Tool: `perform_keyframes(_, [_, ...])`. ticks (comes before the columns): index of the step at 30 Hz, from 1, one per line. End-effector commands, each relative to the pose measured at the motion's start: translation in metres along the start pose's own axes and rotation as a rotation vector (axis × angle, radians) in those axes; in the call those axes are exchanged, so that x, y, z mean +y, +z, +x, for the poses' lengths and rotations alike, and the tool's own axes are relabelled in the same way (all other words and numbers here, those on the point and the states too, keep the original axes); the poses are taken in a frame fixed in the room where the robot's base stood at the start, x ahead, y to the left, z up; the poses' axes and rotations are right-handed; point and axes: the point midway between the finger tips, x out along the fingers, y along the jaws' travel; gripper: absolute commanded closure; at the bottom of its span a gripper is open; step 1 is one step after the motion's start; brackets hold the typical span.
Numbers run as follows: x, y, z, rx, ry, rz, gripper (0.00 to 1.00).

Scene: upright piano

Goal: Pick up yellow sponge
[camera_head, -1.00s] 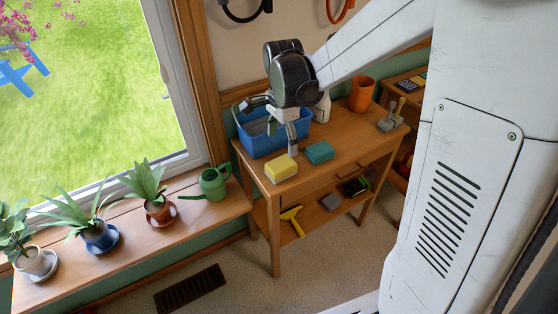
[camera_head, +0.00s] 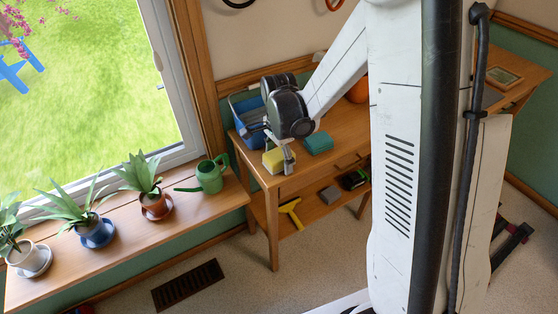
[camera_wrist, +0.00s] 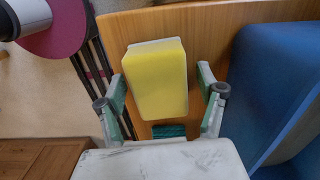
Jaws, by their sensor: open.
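The yellow sponge (camera_head: 273,160) lies on the wooden table near its front left corner. It also shows large in the wrist view (camera_wrist: 158,80), with a pale rim along its top. My gripper (camera_head: 277,150) is open and stands over the sponge's place. In the wrist view the two fingers of my gripper (camera_wrist: 163,88) are spread, one on each side of the sponge. A small gap shows between each finger and the sponge. Part of the sponge is hidden by a finger in the head view.
A teal sponge (camera_head: 318,143) lies close to the right, partly hidden in the wrist view (camera_wrist: 168,131). A blue bin (camera_head: 245,115) stands behind; its wall (camera_wrist: 265,70) is near the right finger. A green watering can (camera_head: 210,177) stands on the windowsill, left.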

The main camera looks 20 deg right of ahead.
Motion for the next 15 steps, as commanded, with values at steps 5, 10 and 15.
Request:
perform_keyframes(5, [0.0005, 0.0, 0.0016, 0.0, 0.0, 0.0, 0.3])
perform_keyframes(10, [0.0004, 0.0, 0.0014, 0.0, 0.0, 0.0, 0.46])
perform_keyframes(15, [0.0004, 0.0, 0.0014, 0.0, 0.0, 0.0, 0.69])
